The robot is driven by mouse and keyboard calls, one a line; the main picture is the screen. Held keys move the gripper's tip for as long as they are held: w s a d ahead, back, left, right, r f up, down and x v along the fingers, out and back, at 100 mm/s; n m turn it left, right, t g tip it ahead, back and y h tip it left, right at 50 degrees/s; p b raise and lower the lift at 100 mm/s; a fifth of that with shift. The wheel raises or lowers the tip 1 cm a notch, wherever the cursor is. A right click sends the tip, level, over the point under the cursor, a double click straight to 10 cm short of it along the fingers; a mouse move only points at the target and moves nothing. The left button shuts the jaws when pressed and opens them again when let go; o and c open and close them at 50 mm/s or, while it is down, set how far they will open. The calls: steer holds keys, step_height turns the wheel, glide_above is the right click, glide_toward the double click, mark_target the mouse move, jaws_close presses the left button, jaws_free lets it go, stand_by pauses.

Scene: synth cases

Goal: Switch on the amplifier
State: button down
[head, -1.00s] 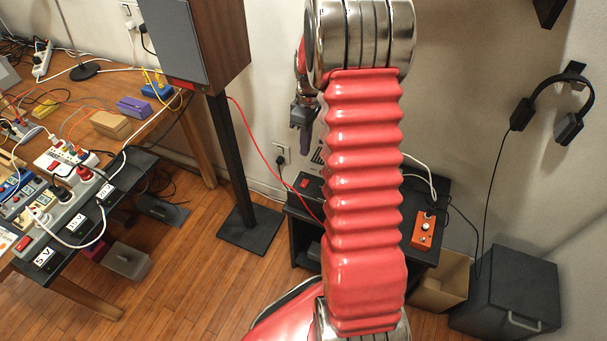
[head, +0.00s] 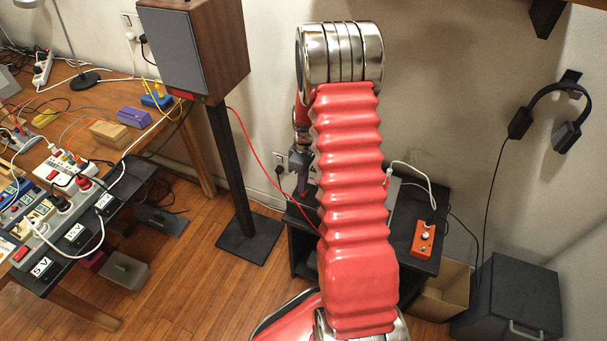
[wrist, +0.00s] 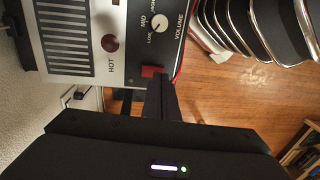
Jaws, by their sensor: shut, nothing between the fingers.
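The amplifier (wrist: 130,50) fills the upper left of the wrist view, with a slatted grille, a dark lamp marked HOT and a knob marked VOLUME. A red switch (wrist: 152,71) sits at its lower edge in that view. My gripper (wrist: 160,84) is shut and empty, its tips right at the red switch; I cannot tell whether they touch it. They cover part of the switch, so its position is unclear. In the head view my gripper (head: 302,186) is low beside the red arm, over the black stand, where the arm hides most of the amplifier.
A speaker (head: 195,50) on a black post stands left of my arm, with a red cable running from it. An orange pedal (head: 423,238) sits on the black stand (head: 405,212). A dark box (head: 508,292) is at right. Cluttered workbenches fill the left.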

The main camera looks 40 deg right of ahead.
steer(key=shift+a+f, duration=0.1)
steer(key=shift+f, duration=0.85)
steer(key=shift+s+a+f, duration=0.1)
steer(key=shift+f, duration=0.05)
steer(key=shift+w+d, duration=0.45)
steer(key=shift+d, duration=0.3)
steer(key=shift+r, duration=0.2)
step_height(320, 180, up, 14)
steer(key=d, duration=0.1)
steer(key=shift+w+d, duration=0.25)
steer(key=shift+w, duration=0.2)
steer(key=shift+f, duration=0.1)
